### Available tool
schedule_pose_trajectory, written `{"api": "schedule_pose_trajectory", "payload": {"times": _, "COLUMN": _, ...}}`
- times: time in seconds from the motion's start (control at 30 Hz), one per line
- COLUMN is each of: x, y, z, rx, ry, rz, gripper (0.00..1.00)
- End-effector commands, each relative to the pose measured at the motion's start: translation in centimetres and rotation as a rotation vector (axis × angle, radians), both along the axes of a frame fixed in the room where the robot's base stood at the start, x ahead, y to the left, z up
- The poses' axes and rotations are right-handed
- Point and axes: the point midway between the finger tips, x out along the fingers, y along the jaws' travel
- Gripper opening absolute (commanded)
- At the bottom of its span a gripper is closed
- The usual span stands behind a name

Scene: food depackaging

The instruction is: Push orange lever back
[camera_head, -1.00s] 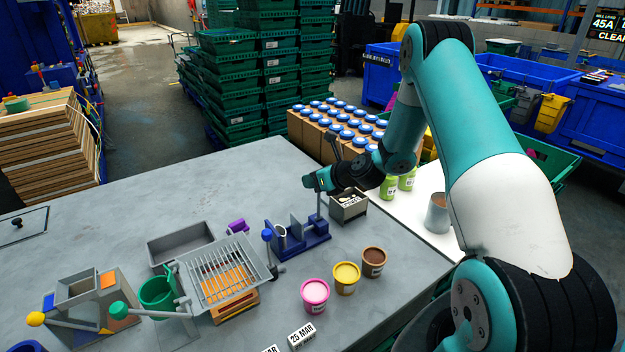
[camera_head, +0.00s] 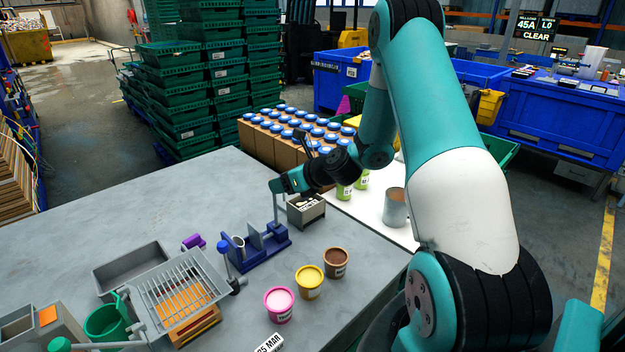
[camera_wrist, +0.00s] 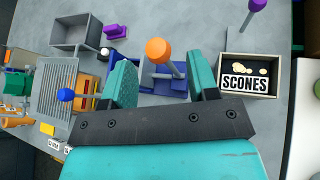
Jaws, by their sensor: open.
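The orange lever shows in the wrist view as a round orange knob (camera_wrist: 159,50) on a grey stalk. It rises from a blue fixture (camera_wrist: 170,80), which also stands on the bench in the head view (camera_head: 262,245). My gripper (camera_wrist: 158,80) is open, with a teal finger on each side of the knob in the picture. I cannot tell whether either finger touches it. In the head view my gripper (camera_head: 280,186) is over the right end of the blue fixture. It hides the orange knob there, and only a grey upright shows below.
A scones box (camera_wrist: 248,75) with a purple-knobbed lever (camera_wrist: 257,5) stands right of the fixture. A slotted grey rack (camera_head: 180,295) and a blue-knobbed lever (camera_wrist: 65,94) are to the left. Pink (camera_head: 279,303), yellow (camera_head: 309,281) and brown (camera_head: 335,262) tubs stand in front.

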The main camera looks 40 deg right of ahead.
Motion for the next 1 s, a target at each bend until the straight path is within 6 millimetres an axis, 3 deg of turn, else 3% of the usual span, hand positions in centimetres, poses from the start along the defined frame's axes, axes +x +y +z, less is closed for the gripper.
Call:
{"api": "schedule_pose_trajectory", "payload": {"times": 0.2, "x": -4.8, "y": -1.7, "z": 2.5, "rx": -0.002, "ry": -0.002, "rz": -0.006, "gripper": 0.54}}
{"api": "schedule_pose_trajectory", "payload": {"times": 0.4, "x": -7.9, "y": -2.7, "z": 4.5, "rx": -0.001, "ry": -0.001, "rz": -0.004, "gripper": 0.54}}
{"api": "schedule_pose_trajectory", "payload": {"times": 0.63, "x": -9.4, "y": -3.0, "z": 5.4, "rx": 0.0, "ry": 0.002, "rz": 0.0, "gripper": 0.54}}
{"api": "schedule_pose_trajectory", "payload": {"times": 1.0, "x": -9.4, "y": -3.0, "z": 5.5, "rx": 0.0, "ry": 0.002, "rz": 0.0, "gripper": 0.54}}
